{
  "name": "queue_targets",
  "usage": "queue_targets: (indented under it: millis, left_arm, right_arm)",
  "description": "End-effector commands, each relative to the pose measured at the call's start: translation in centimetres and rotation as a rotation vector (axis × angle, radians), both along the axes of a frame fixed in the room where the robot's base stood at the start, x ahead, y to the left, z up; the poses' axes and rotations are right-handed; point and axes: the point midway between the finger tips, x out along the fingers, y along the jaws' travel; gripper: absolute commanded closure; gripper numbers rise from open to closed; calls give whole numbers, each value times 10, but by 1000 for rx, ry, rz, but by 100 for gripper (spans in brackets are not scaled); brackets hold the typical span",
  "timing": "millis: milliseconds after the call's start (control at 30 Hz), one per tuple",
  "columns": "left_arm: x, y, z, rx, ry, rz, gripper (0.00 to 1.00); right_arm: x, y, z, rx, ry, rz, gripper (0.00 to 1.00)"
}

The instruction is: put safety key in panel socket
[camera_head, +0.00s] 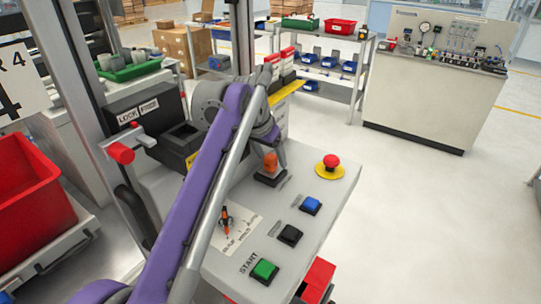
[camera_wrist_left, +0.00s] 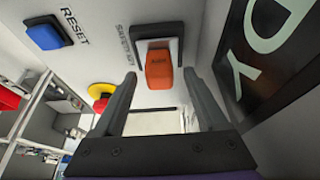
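The orange safety key (camera_head: 270,163) sits upright in the dark-framed panel socket (camera_head: 270,179) on the sloped control panel. In the left wrist view the orange key (camera_wrist_left: 158,72) stands in the dark square socket frame (camera_wrist_left: 158,46), beside the printed words SAFETY KEY. How deep it is seated I cannot tell. My left gripper (camera_head: 266,132) is just behind and above the key in the head view. In the left wrist view its two fingers (camera_wrist_left: 160,77) are spread apart, one to each side of the key, with visible gaps and nothing held. My right gripper is not in view.
The panel also carries a red emergency stop (camera_head: 331,162) on a yellow disc, a blue reset button (camera_head: 311,206), a black button (camera_head: 290,235), a green start button (camera_head: 264,270) and a selector switch (camera_head: 226,219). A lock handle (camera_head: 122,152) and red bin (camera_head: 30,190) stand left.

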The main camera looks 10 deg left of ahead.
Motion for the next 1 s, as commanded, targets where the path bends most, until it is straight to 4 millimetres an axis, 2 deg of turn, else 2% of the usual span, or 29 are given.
queue_targets:
  millis: [233, 333, 467, 700, 833, 1000]
  left_arm:
    - [0, 0, 0, 0, 0, 0, 26]
    - [0, 0, 7, 0, 0, 0, 26]
    - [0, 0, 28, 0, 0, 0, 26]
    - [0, 0, 76, 0, -1, 0, 26]
    - [0, 0, 93, 0, -1, 0, 26]
    - [0, 0, 101, 0, 0, 0, 26]
  right_arm:
    - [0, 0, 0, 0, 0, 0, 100]
    - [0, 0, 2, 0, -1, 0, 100]
    - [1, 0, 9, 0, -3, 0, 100]
    - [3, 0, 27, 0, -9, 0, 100]
    - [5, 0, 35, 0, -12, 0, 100]
    - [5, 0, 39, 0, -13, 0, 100]
